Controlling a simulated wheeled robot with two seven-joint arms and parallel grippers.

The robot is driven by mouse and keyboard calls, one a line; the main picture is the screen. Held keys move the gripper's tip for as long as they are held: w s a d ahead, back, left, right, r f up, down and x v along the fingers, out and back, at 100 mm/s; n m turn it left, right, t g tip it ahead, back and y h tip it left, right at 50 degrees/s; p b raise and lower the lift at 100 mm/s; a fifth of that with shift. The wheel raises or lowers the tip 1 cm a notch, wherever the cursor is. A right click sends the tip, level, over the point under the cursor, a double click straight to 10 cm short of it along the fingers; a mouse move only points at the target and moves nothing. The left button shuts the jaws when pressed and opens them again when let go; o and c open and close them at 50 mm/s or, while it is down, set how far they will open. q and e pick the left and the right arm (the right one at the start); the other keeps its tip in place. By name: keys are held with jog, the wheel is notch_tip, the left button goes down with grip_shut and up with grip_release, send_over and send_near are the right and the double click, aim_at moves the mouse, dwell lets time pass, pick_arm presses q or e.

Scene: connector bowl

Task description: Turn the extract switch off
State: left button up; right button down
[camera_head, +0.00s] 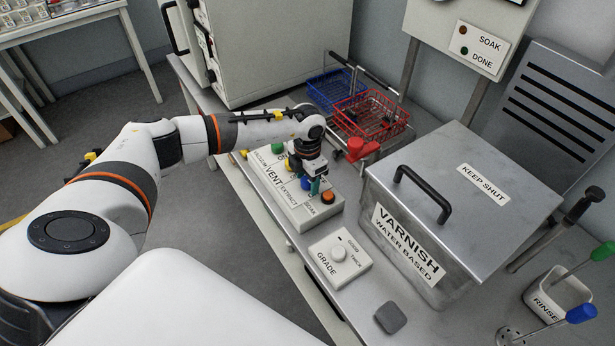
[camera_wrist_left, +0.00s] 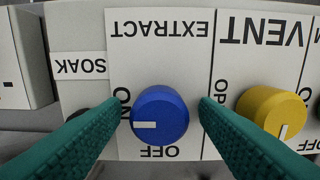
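The extract switch is a blue round knob (camera_wrist_left: 158,115) on a white panel, labelled EXTRACT, upside down in the wrist view. Its white mark points left, towards the side with the ON label; the OFF label is below it. In the head view the blue knob (camera_head: 306,184) shows partly beneath my gripper, on the switch box (camera_head: 315,215). My left gripper (camera_head: 314,178) points down over it. In the wrist view its two green fingers (camera_wrist_left: 160,104) are open, one on each side of the knob, with visible gaps. My right gripper is not in view.
The yellow VENT knob (camera_wrist_left: 272,112) is close beside the right finger in the wrist view. A GRADE dial box (camera_head: 340,257), varnish tank (camera_head: 460,190) and red basket (camera_head: 372,115) stand around.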

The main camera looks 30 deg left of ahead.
pick_arm(q)
jog(key=c, duration=0.9)
jog(key=shift+n, duration=0.3)
jog(key=n, duration=0.3)
jog(key=shift+n+b, duration=0.3)
jog(key=shift+b, duration=0.05)
jog(key=n, duration=0.9)
jog(key=shift+r, duration=0.1)
jog(key=n, duration=0.4)
jog(key=shift+n, duration=0.4)
